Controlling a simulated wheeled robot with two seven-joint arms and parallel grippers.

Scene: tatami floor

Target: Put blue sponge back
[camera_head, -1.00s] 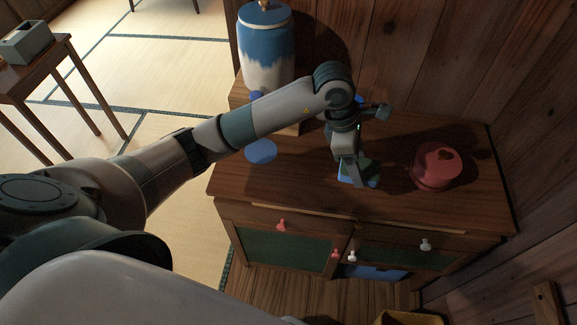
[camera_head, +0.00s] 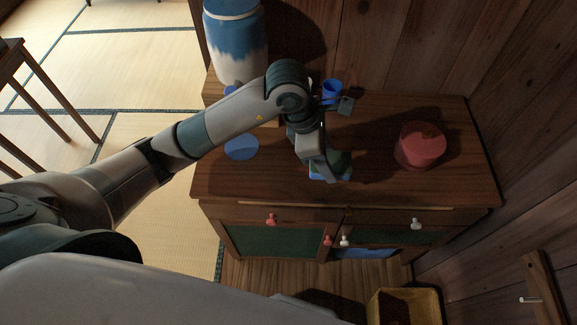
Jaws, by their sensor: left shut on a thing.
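The blue sponge (camera_head: 318,173), blue with a dark green side, is on or just above the wooden cabinet top (camera_head: 280,185) near its front middle. My left gripper (camera_head: 328,169) comes down over it and is shut on it. The fingers hide part of the sponge, and I cannot tell whether it touches the wood. My right gripper is not in view.
A red lidded pot (camera_head: 420,146) stands to the right on the cabinet. A blue disc (camera_head: 241,147) lies to the left, and a blue cup (camera_head: 332,90) stands behind. A blue-and-white jar (camera_head: 236,45) stands at the back left. A yellow bin (camera_head: 428,304) is on the floor.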

